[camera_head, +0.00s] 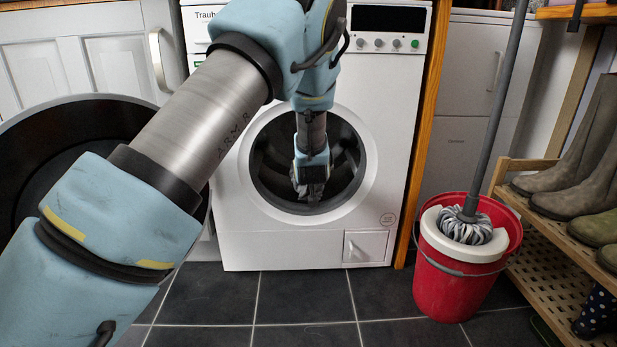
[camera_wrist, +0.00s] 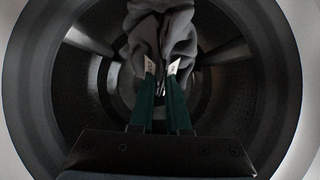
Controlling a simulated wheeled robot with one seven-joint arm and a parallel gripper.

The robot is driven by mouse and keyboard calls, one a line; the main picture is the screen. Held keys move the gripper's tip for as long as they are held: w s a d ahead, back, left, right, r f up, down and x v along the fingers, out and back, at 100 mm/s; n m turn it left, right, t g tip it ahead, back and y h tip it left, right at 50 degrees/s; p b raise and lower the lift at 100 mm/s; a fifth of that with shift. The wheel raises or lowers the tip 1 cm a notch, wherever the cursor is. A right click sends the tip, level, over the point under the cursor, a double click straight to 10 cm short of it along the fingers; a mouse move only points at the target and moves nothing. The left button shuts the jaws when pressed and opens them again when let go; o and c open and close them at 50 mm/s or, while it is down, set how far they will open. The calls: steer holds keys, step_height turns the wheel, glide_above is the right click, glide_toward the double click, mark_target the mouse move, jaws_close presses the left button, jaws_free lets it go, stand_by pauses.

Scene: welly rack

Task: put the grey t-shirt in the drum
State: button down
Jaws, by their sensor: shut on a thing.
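The washing machine's drum (camera_head: 340,172) is open at the front, and my gripper (camera_head: 308,190) is at its opening. In the wrist view my gripper (camera_wrist: 161,72) points into the drum (camera_wrist: 100,95). Its two green fingers with pale tips are shut on the grey t-shirt (camera_wrist: 163,36). The t-shirt is bunched up in folds beyond the fingertips, within the outline of the drum. In the head view only a small dark grey bit of the t-shirt (camera_head: 312,172) shows by the gripper. I cannot tell whether the cloth touches the drum wall.
The round door (camera_head: 60,110) hangs open at the left, partly behind my arm. A red bucket (camera_head: 455,280) with a mop (camera_head: 466,222) stands on the right. A wooden rack (camera_head: 530,235) with boots is at the far right. The tiled floor (camera_head: 300,310) in front is clear.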

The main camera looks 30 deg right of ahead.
steer(key=w+d+p, duration=0.1)
steer(key=w+d, duration=0.2)
steer(key=w, duration=0.4)
steer(key=w+d+p, duration=0.1)
steer(key=w+d, duration=0.2)
steer(key=w, duration=0.3)
steer(key=shift+w+d+f, duration=0.25)
steer(key=shift+w+f, duration=0.05)
steer(key=shift+w, duration=0.1)
jaws_free()
stand_by(0.6)
stand_by(0.5)
steer(key=r+p, duration=0.3)
steer(key=s+r+p, duration=0.1)
steer(key=r, duration=0.1)
steer(key=shift+a, duration=0.25)
steer(key=s+a+p, duration=0.1)
steer(key=s+a, duration=0.2)
steer(key=s, duration=0.5)
steer(key=s+a+p, duration=0.2)
steer(key=s+a, duration=0.2)
steer(key=s, duration=0.3)
steer(key=s+a+p, duration=0.2)
steer(key=s+a, duration=0.2)
steer(key=s, duration=0.4)
steer(key=shift+s, duration=0.3)
